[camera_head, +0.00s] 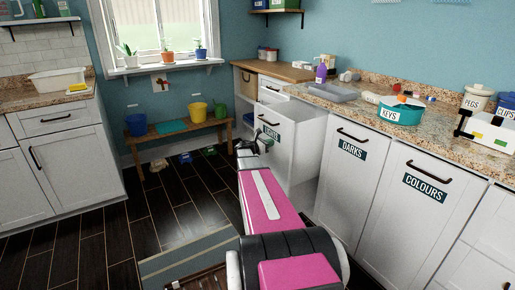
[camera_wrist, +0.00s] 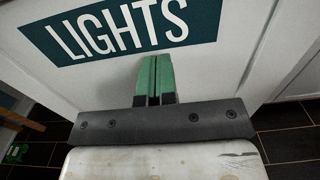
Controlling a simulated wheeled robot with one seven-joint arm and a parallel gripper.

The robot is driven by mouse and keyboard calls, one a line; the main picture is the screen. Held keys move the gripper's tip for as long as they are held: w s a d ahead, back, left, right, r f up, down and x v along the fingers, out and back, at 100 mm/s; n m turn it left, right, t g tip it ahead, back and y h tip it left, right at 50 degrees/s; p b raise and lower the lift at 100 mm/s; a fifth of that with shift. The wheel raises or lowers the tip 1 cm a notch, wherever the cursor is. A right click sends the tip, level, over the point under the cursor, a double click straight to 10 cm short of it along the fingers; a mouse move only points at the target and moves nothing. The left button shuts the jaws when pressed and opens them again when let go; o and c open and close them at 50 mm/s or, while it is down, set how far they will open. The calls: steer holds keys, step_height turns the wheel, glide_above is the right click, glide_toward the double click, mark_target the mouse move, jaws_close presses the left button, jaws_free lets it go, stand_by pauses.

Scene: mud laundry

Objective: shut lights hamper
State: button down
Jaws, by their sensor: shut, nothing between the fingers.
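The lights hamper (camera_head: 281,148) is a white pull-out front in the right-hand cabinet run. It stands out from the cabinet, open, with its side showing. Its dark LIGHTS label fills the top of the wrist view (camera_wrist: 118,30), and its dark bar handle (camera_head: 268,121) is above the label in the head view. My gripper (camera_wrist: 154,77) is shut and empty, green fingertips together, just below the label at the white front. Whether the tips touch the front, I cannot tell. In the head view my arm partly hides the lower front.
The darks hamper (camera_head: 345,175) and colours hamper (camera_head: 408,205) are flush to the right. A granite counter (camera_head: 335,106) with a teal keys bowl (camera_head: 400,112) runs above. A wooden bench (camera_head: 180,130) stands at the back left. A striped mat (camera_head: 190,258) lies on the dark floor.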

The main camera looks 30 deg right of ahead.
steer(key=d, duration=0.8)
steer(key=w+d, duration=0.1)
steer(key=d, duration=0.7)
steer(key=w+d, duration=0.1)
steer(key=d, duration=0.7)
steer(key=shift+d, duration=0.25)
steer(key=shift+d, duration=0.15)
steer(key=s+a, duration=0.1)
steer(key=a, duration=1.4)
steer(key=s+a+f+m+y, duration=0.3)
steer(key=s+a+m+y, duration=0.3)
steer(key=a, duration=1.1)
steer(key=s+a+f+m+y, duration=0.4)
steer(key=s+a, duration=0.8)
steer(key=a, duration=0.6)
steer(key=s+a+f+m+g+y, duration=0.1)
steer(key=s+a+f+m+y, duration=0.2)
steer(key=s+a+m+y, duration=0.5)
steer(key=s+a, duration=0.1)
steer(key=a, duration=0.9)
steer(key=shift+a+f+m, duration=0.15)
steer(key=shift+m, duration=0.25)
steer(key=shift+s, duration=0.1)
